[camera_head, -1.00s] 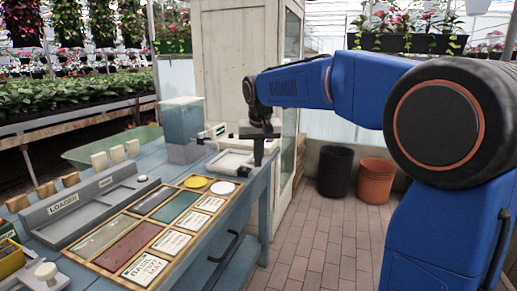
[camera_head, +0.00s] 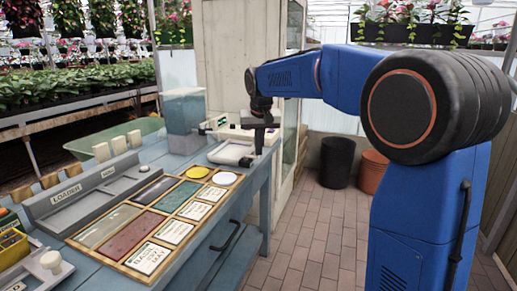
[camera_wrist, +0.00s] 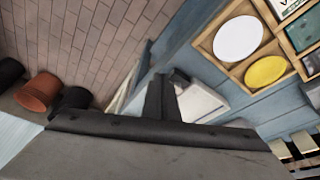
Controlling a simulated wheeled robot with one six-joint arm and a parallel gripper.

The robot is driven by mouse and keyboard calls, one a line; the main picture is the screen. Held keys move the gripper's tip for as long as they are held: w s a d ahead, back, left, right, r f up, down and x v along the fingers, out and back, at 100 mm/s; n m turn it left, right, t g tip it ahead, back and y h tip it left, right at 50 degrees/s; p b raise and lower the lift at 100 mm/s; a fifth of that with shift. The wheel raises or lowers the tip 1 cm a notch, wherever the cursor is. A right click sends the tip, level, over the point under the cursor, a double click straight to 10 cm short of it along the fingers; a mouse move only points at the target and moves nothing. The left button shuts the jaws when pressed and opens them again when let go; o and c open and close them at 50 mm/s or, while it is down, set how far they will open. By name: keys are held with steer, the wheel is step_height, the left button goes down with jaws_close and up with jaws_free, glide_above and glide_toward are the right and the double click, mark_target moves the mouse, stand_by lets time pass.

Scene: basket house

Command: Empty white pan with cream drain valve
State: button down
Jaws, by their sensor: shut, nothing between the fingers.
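The white pan (camera_head: 229,153) sits on the far right end of the blue bench, below the water tank. A small dark-looking knob (camera_head: 246,162) at its near right edge may be the drain valve; its cream colour cannot be made out. My gripper (camera_head: 258,151) is shut and empty, pointing down at the pan's right side, close to the knob. In the wrist view the closed fingers (camera_wrist: 160,97) are beside the white pan (camera_wrist: 204,103), partly covering it, with a dark block (camera_wrist: 179,77) at its corner. I cannot tell whether the fingers touch anything.
A clear water tank (camera_head: 184,110) with a tap stands behind the pan. A wooden tray of cards (camera_head: 150,257) and a grey loader rack (camera_head: 66,197) lie nearer on the bench. A cabinet (camera_head: 225,60) stands behind. Black (camera_head: 337,160) and orange (camera_head: 373,172) bins stand on the floor.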

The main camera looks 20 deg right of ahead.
steer(key=shift+w+d+n, duration=0.1)
steer(key=shift+d+n, duration=0.1)
steer(key=shift+n, duration=0.2)
steer(key=w+d+n+g+y, duration=0.2)
steer(key=w+n, duration=0.5)
steer(key=n, duration=0.7)
steer(key=shift+w+d+y, duration=0.25)
steer(key=shift+d+y, duration=0.25)
steer(key=shift+y, duration=0.4)
steer(key=shift+a, duration=0.1)
steer(key=shift+s+a, duration=0.35)
steer(key=shift+a, duration=0.25)
